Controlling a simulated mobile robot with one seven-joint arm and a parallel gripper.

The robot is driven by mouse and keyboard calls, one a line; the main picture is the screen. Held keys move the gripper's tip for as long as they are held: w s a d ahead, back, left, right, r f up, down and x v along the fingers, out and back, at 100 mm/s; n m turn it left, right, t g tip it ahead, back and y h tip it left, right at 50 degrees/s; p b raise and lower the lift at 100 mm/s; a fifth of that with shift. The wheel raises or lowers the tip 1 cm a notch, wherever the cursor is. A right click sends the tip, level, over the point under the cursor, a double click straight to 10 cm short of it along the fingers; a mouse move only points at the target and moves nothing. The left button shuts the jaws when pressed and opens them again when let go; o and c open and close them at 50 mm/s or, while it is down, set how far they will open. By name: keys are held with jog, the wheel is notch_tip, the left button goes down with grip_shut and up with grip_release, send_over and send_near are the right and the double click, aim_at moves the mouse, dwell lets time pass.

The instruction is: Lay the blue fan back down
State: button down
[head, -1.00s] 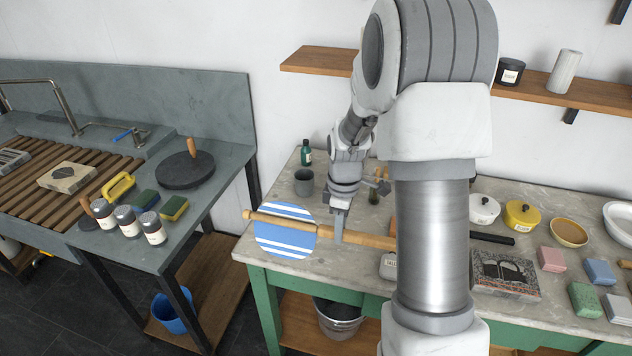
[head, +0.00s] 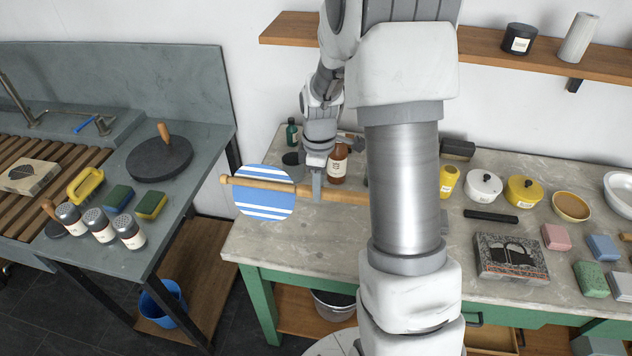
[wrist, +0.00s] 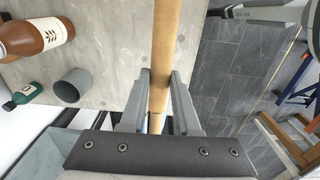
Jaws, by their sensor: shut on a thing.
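The blue fan (head: 265,205) is a round, white-striped disc with a long wooden handle (head: 345,196) running across it. It is above the left end of the grey worktop (head: 300,238), face toward the head camera. My gripper (head: 317,195) is shut on the wooden handle, to the right of the disc. In the wrist view the handle (wrist: 165,40) passes between the two jaws (wrist: 158,95). The disc does not show clearly there. My arm hides the handle's right end in the head view.
A brown bottle (head: 338,166), grey cup (head: 292,163) and green bottle (head: 292,132) stand behind the fan. A printed block (head: 510,258), black bar (head: 490,216) and pots (head: 523,190) lie to the right. The worktop's front left is bare. A gap separates it from the sink bench (head: 185,190).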

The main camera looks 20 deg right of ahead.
notch_tip(320, 180, down, 7)
jog(key=b, duration=0.4)
jog(key=shift+r, duration=0.15)
jog(key=shift+w+d+f+b, duration=0.35)
jog(key=shift+w+f+b, duration=0.15)
jog(key=shift+f, duration=0.1)
jog(key=shift+w+d+f+b, duration=0.35)
jog(key=shift+w+f+b, duration=0.1)
jog(key=shift+f, duration=0.1)
jog(key=shift+f, duration=0.1)
jog(key=shift+w+d+f+b, duration=0.35)
jog(key=shift+w+f+b, duration=0.15)
jog(key=shift+f, duration=0.15)
jog(key=shift+w+d+f+b, duration=0.35)
jog(key=shift+w+f+b, duration=0.1)
jog(key=shift+f, duration=0.2)
